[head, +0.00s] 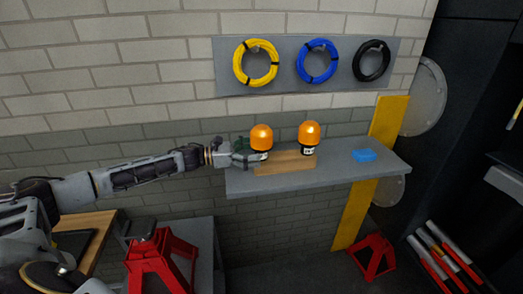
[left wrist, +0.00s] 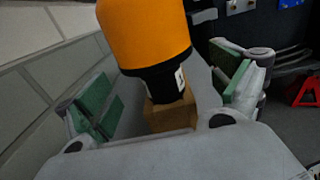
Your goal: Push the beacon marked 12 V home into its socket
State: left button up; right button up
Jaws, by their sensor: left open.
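Two beacons with orange domes and black bases stand upright on a wooden strip (head: 285,166) on the grey shelf. The left beacon (head: 261,138) and the right beacon (head: 309,134) each carry a small white label, too small to read. My left gripper (head: 246,155) is at the left beacon's base. In the left wrist view, its green-padded fingers (left wrist: 166,84) are spread open on either side of one beacon (left wrist: 147,35), with gaps visible. That beacon's label is seen edge-on, above the wooden strip (left wrist: 170,113). The socket is hidden. My right gripper is out of view.
Yellow, blue and black cable coils hang on a wall panel (head: 286,82). A yellow post (head: 388,122) stands behind the shelf. Red stands (head: 160,262) are below.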

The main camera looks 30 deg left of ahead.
aim_at(262, 147)
pick_arm(q)
jog(key=shift+x, duration=0.95)
jog(key=shift+w+d+p, duration=0.25)
jog(key=shift+d+p, duration=0.05)
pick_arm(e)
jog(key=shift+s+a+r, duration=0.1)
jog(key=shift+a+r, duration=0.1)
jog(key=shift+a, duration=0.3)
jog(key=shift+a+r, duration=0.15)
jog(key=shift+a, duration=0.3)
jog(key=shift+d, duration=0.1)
pick_arm(q)
jog(key=shift+c, duration=0.4)
jog(key=c, duration=1.4)
jog(key=shift+r, duration=0.7)
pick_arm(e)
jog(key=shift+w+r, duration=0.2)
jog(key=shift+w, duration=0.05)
